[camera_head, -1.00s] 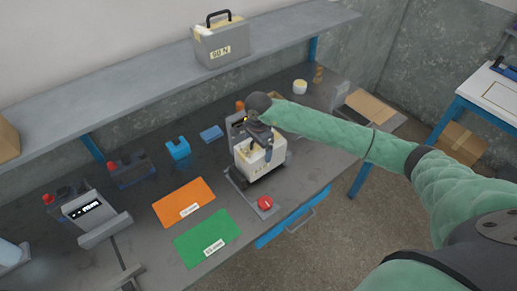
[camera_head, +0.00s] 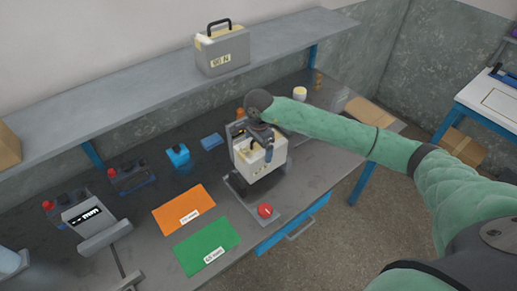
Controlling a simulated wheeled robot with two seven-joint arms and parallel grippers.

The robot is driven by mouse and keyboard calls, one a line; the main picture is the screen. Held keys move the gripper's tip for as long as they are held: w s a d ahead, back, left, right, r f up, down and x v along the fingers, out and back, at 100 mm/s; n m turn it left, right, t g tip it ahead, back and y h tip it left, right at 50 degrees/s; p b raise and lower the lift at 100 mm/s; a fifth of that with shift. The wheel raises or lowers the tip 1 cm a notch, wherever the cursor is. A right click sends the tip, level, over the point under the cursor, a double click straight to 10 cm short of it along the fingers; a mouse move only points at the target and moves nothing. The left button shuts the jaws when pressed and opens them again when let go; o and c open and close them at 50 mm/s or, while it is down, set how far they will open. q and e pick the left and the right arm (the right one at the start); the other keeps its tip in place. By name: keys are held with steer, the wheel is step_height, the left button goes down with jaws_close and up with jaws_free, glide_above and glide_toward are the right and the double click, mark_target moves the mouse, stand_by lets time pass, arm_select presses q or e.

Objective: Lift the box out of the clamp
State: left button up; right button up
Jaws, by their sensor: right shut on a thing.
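The box (camera_head: 270,162) is pale cream with a dark handle on top, right of the middle of the workbench. My right gripper (camera_head: 267,148) comes down on it from above and is shut on its handle. The box hangs slightly raised above the dark base of the clamp (camera_head: 264,211), which has a red knob at its front. Part of the clamp's back shows behind the box, and the box hides the rest. The left gripper is not in view.
Orange (camera_head: 183,209) and green (camera_head: 207,246) labelled mats lie left of the clamp. A second clamp-like device (camera_head: 106,237), batteries (camera_head: 130,177) and blue parts (camera_head: 178,154) stand further left. A shelf (camera_head: 130,113) with a grey case (camera_head: 222,50) overhangs the back.

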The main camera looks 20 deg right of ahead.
steer(key=shift+r, duration=1.4)
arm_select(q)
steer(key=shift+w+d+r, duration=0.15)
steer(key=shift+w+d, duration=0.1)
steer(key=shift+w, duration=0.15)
arm_select(e)
steer(key=shift+r, duration=0.15)
